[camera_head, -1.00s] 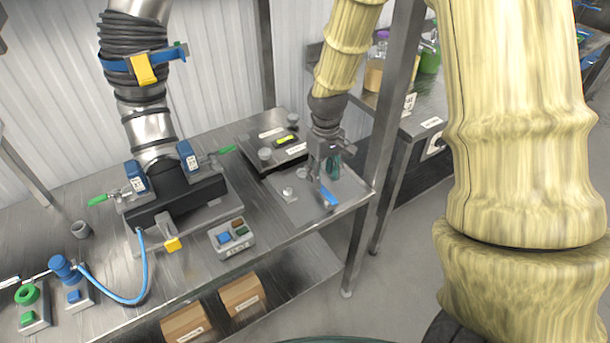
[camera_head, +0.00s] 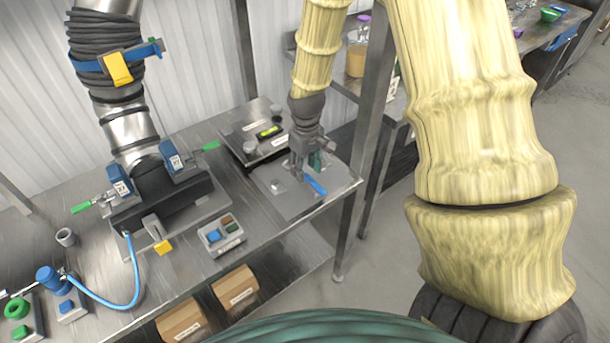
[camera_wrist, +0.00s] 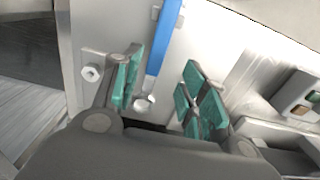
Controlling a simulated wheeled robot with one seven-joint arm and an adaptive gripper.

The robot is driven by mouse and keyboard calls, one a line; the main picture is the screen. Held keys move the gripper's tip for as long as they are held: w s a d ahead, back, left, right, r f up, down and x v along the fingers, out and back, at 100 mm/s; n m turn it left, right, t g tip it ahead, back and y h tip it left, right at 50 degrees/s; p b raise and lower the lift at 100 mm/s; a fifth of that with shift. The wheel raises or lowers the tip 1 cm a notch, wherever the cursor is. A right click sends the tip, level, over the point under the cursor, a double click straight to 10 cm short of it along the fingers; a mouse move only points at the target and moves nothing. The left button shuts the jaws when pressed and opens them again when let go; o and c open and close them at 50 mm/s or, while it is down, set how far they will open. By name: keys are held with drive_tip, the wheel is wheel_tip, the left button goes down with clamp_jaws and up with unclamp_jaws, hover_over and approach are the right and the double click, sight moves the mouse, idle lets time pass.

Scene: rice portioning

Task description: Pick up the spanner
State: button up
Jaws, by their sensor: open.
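The spanner has a blue handle (camera_head: 315,187) and lies on the grey plate (camera_head: 290,206) at the right end of the bench. In the wrist view its blue handle (camera_wrist: 166,45) runs down to a silver end (camera_wrist: 145,102) between the finger pads. My gripper (camera_head: 303,172) is over the plate, pointing down close to the spanner. In the wrist view my gripper (camera_wrist: 162,86) is open, with teal pads on either side of the spanner and a visible gap on the right side. Part of the spanner is hidden behind the fingers in the head view.
A silver bolt (camera_wrist: 91,73) stands on the plate left of the fingers. A button box (camera_head: 221,235) is on the bench. A valve assembly (camera_head: 165,190) stands further left. A scale-like unit (camera_head: 258,136) is behind the plate. A metal post (camera_head: 362,150) rises at the bench's right corner.

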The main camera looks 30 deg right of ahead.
sight(307, 176)
drive_tip(key=shift+w+d+f+p, duration=0.1)
drive_tip(key=shift+d+f+p, duration=0.1)
drive_tip(key=shift+f+p, duration=0.45)
drive_tip(key=shift+w+d+f+p, duration=0.1)
drive_tip(key=shift+d+f+p, duration=0.15)
drive_tip(key=shift+f, duration=0.65)
drive_tip(key=shift+a+f, duration=0.1)
drive_tip(key=shift+f, duration=0.95)
drive_tip(key=shift+c, duration=0.2)
clamp_jaws()
